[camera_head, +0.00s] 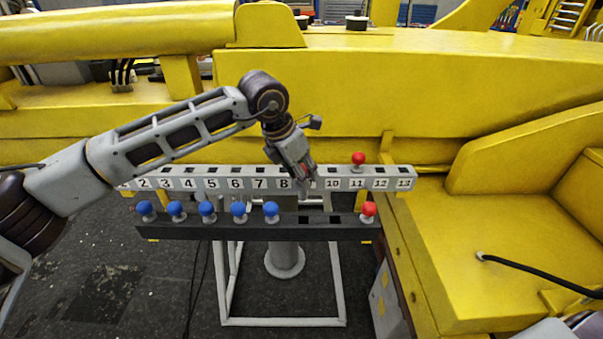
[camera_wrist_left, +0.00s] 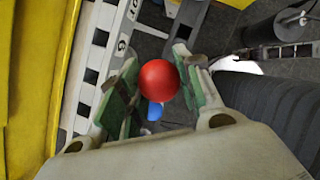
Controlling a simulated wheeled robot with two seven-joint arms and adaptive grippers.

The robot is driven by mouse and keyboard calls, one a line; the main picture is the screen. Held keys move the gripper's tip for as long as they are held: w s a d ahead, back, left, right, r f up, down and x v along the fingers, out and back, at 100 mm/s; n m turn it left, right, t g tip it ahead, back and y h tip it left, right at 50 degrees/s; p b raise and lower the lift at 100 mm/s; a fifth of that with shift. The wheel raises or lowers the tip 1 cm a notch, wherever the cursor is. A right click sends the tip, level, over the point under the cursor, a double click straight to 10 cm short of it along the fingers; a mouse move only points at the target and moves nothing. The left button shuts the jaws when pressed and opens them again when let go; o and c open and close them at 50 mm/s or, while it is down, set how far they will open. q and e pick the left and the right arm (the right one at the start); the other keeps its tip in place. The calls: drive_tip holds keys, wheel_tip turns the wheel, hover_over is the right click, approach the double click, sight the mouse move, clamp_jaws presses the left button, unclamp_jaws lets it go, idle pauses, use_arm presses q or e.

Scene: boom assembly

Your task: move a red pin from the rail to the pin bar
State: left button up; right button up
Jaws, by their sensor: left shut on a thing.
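My left gripper (camera_head: 308,182) is over the white numbered pin bar (camera_head: 198,171), close to the label 9 place. In the left wrist view, the gripper (camera_wrist_left: 160,88) is shut on a red pin (camera_wrist_left: 159,80), whose round head sits between the green finger pads. The held pin is mostly hidden by the fingers in the head view. Another red pin (camera_head: 358,159) stands upright in the bar near label 11. A third red pin (camera_head: 368,209) stands at the right end of the dark rail (camera_head: 330,232). My right gripper is not in view.
Several blue pins, such as the rightmost one (camera_head: 271,210), stand on the left part of the rail. Empty square holes lie between them and the red pin. A yellow boom (camera_head: 330,85) stands close behind, and a yellow structure (camera_head: 440,260) is at the right.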

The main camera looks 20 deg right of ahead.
sight(300, 186)
use_arm(q)
drive_tip(key=shift+s+d+r, duration=0.1)
drive_tip(key=shift+s, duration=0.05)
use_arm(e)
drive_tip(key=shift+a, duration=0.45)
use_arm(q)
drive_tip(key=shift+f, duration=0.3)
drive_tip(key=shift+f+b, duration=0.3)
drive_tip(key=shift+f, duration=2.75)
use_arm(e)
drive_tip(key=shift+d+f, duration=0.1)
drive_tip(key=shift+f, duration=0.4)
use_arm(q)
drive_tip(key=shift+f+b, duration=0.1)
drive_tip(key=shift+b, duration=0.35)
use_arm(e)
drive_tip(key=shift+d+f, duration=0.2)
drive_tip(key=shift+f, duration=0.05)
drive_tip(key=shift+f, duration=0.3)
use_arm(q)
drive_tip(key=shift+b, duration=0.3)
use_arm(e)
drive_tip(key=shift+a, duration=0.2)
